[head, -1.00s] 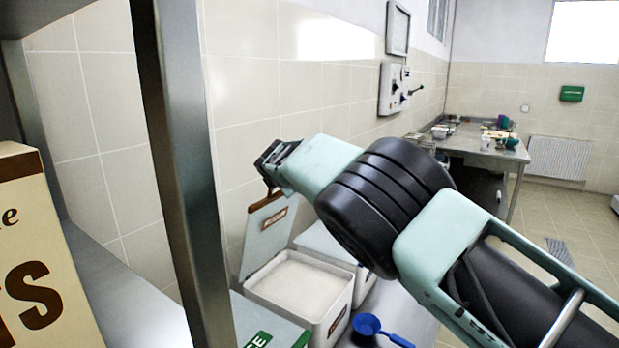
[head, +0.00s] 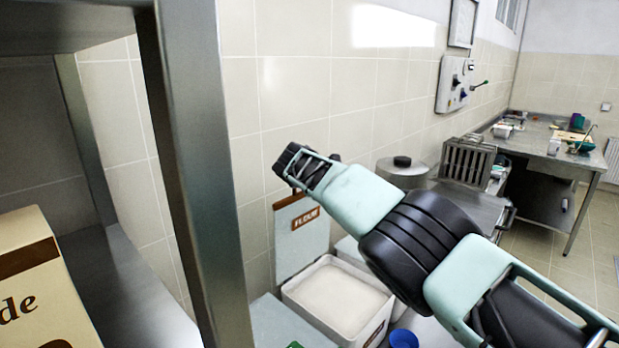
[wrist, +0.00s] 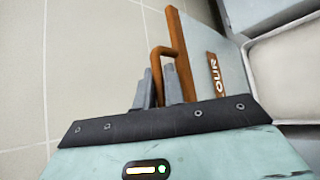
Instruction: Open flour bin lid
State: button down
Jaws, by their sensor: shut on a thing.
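The flour bin (head: 375,325) is a white box, open at the top, with pale flour (head: 338,295) inside. Its grey-green lid (head: 300,250) stands upright at the bin's back edge by the tiled wall, with a brown "FLOUR" label. My gripper (wrist: 163,88) is shut on the lid's brown handle (wrist: 158,52) at the lid's top edge. The lid's label (wrist: 215,73) and part of the bin's rim (wrist: 252,42) also show in the wrist view. In the head view my wrist hides most of the grip.
A steel shelf post (head: 196,150) stands close on the left, with a lettered box (head: 35,270) on the shelf. A blue scoop (head: 403,338) lies by the bin, partly cut off. A steel pot (head: 402,172) and a rack (head: 465,162) stand behind my arm.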

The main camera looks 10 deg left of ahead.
jog(key=c, duration=1.5)
grip_release()
jog(key=shift+f, duration=0.1)
jog(key=shift+s, duration=0.15)
jog(key=b+v, duration=1)
jog(key=v, duration=0.7)
jog(key=shift+r, duration=0.35)
jog(key=shift+d, duration=0.1)
